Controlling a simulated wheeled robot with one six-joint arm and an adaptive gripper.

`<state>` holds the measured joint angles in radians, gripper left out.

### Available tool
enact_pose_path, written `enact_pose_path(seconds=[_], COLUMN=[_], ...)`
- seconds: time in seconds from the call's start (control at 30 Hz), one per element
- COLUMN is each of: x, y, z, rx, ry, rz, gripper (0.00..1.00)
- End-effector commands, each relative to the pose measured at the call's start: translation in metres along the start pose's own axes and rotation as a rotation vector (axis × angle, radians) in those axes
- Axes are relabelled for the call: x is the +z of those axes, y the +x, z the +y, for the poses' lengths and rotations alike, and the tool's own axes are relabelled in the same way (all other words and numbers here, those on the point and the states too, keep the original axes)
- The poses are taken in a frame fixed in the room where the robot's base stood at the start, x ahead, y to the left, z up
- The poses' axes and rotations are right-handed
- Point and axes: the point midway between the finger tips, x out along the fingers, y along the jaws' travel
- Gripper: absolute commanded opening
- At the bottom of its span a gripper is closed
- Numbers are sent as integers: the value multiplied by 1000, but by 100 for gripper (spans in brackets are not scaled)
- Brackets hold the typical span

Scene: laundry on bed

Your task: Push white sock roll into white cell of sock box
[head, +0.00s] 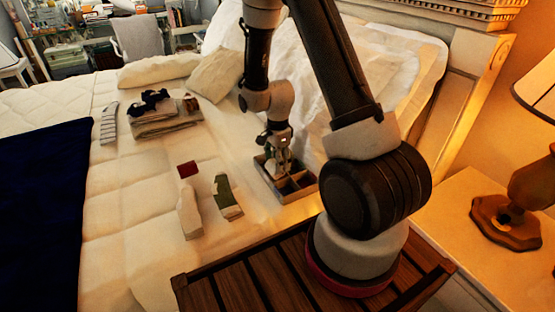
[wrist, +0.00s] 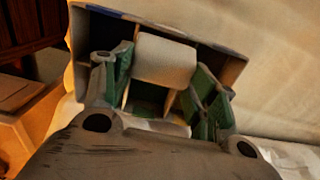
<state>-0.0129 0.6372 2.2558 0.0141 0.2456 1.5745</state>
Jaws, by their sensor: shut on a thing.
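The sock box (head: 301,195) is an open brown box with dividers, lying on the bed close to my arm. My gripper (head: 280,168) points down into its far part. In the wrist view, the white sock roll (wrist: 165,60) lies between the green-padded fingers of my gripper (wrist: 165,88), which is shut on it. The box (wrist: 236,68) shows around and behind the roll there. The roll is inside or just over a cell, and I cannot tell how deep it sits. My gripper largely hides that cell in the head view.
A white sock (head: 188,210), a green sock (head: 228,197) and a red cloth (head: 187,169) lie left of the box. Folded laundry (head: 165,125) and a striped sock (head: 109,122) lie farther back. Pillows (head: 385,75) stand behind the box. The bed's front middle is clear.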

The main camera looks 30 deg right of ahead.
Motion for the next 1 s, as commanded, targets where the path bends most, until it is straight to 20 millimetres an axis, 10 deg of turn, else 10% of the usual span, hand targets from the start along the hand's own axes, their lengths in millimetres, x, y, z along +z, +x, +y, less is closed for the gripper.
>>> enact_pose_path(seconds=[1.0], x=[0], y=[21], z=[0], rx=[2], ry=[0], rz=[0], gripper=[43])
